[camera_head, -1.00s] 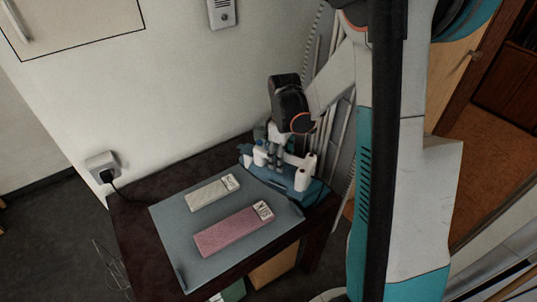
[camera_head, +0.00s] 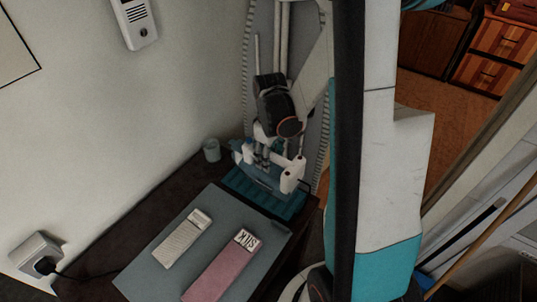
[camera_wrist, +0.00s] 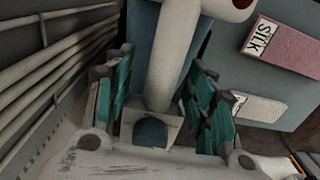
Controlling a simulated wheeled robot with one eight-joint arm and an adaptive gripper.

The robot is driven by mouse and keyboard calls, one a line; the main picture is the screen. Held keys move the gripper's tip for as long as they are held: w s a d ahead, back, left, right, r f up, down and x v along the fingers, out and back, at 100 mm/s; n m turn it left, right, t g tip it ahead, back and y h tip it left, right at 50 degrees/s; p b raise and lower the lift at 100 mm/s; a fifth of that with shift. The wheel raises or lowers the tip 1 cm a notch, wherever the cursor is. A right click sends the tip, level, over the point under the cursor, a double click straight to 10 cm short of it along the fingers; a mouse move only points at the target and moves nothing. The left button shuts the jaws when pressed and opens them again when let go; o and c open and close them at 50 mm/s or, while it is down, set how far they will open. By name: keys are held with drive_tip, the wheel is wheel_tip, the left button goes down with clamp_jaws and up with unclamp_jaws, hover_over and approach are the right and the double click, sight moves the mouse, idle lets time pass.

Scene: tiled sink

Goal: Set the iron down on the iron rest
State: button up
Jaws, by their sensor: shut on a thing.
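The iron (camera_head: 291,181), white and blue, is at the far end of the dark table, over the ridged teal iron rest (camera_head: 285,208). My gripper (camera_head: 265,148) comes down from above and is shut on the iron's handle. In the wrist view the teal-padded fingers of my gripper (camera_wrist: 160,95) stand on both sides of the white handle of the iron (camera_wrist: 167,50). The iron looks roughly level. Its underside is hidden, so I cannot tell whether it touches the rest.
A grey-blue mat (camera_head: 205,238) on the dark table (camera_head: 105,272) carries a pale block (camera_head: 180,240) and a pink block labelled SILK (camera_head: 222,270). A small cup (camera_head: 211,150) stands by the wall. A folded ironing board (camera_head: 314,125) leans close behind the iron.

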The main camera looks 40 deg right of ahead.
drive_tip(key=shift+f+b, duration=2.8)
drive_tip(key=shift+f, duration=0.8)
drive_tip(key=shift+f+b, duration=0.3)
drive_tip(key=shift+f, duration=0.05)
drive_tip(key=o, duration=1.4)
wheel_tip(320, 180, up, 12)
drive_tip(key=shift+r, duration=0.1)
